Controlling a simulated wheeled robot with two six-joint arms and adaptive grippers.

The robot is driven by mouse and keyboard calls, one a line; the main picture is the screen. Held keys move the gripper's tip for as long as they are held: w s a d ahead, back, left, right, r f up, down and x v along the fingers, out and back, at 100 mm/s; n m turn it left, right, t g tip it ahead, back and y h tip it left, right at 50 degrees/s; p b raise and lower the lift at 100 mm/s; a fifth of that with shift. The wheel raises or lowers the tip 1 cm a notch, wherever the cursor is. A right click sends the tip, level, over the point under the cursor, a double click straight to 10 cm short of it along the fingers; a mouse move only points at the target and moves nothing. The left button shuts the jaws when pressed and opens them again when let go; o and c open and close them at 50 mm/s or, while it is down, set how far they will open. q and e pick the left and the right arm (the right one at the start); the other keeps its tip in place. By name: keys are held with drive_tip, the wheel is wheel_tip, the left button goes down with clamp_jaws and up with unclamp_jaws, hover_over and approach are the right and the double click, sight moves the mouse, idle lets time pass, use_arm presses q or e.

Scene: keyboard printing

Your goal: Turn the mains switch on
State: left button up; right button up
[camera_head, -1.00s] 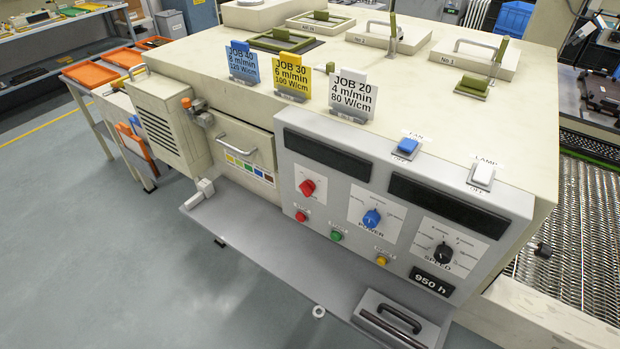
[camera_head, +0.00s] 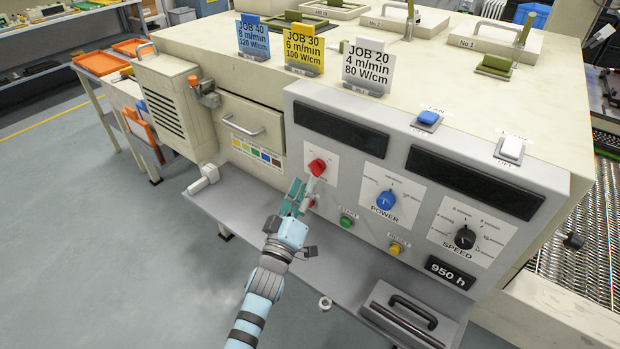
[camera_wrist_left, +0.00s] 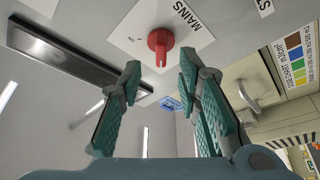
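The red mains switch (camera_head: 317,167) is a rotary knob on a white label on the grey control panel (camera_head: 292,112). It shows in the left wrist view (camera_wrist_left: 160,42) beside the word MAINS, with its pointer ridge toward the gripper side. My left gripper (camera_head: 302,190) is just below and in front of the knob in the head view. In the left wrist view its two fingers (camera_wrist_left: 158,78) are apart, with the knob beyond their tips and nothing between them. Part of the label is hidden behind the gripper in the head view. My right gripper is not in view.
The green start button (camera_head: 346,221), yellow reset button (camera_head: 395,248), blue power knob (camera_head: 386,201) and black speed knob (camera_head: 465,237) are on the same panel. A grey shelf (camera_head: 345,275) juts out below. A drawer handle (camera_head: 243,127) is to the left.

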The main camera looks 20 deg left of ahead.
sight(312, 171)
use_arm(q)
drive_tip(key=shift+b+x, duration=0.3)
drive_tip(key=shift+x, duration=1.7)
drive_tip(key=shift+f, duration=0.1)
clamp_jaws()
drive_tip(key=shift+m, duration=0.3)
drive_tip(key=m+h, duration=0.3)
drive_tip(key=m, duration=0.2)
drive_tip(key=m+h, duration=0.1)
drive_tip(key=m, duration=0.2)
drive_tip(key=m+h, duration=0.2)
drive_tip(key=m, duration=0.2)
drive_tip(key=shift+a+f+h, duration=0.1)
drive_tip(key=shift+a+h, duration=0.05)
drive_tip(key=shift+h, duration=0.15)
drive_tip(key=m+g+h, duration=0.1)
drive_tip(key=m, duration=0.2)
drive_tip(key=m+g+h, duration=0.1)
drive_tip(key=m+h, duration=0.1)
drive_tip(key=m, duration=0.1)
drive_tip(key=shift+a+m, duration=0.1)
drive_tip(key=shift+m, duration=0.3)
drive_tip(key=shift+w+m+g+h+p, duration=0.15)
drive_tip(key=shift+m+g+h, duration=0.35)
drive_tip(key=shift+m, duration=1)
drive_tip(key=shift+s+m+g+h+p, duration=0.1)
drive_tip(key=shift+m+g+h+p, duration=0.15)
drive_tip(key=shift+m+g, duration=0.85)
drive_tip(key=shift+m+t, duration=0.3)
drive_tip(key=shift+m, duration=0.3)
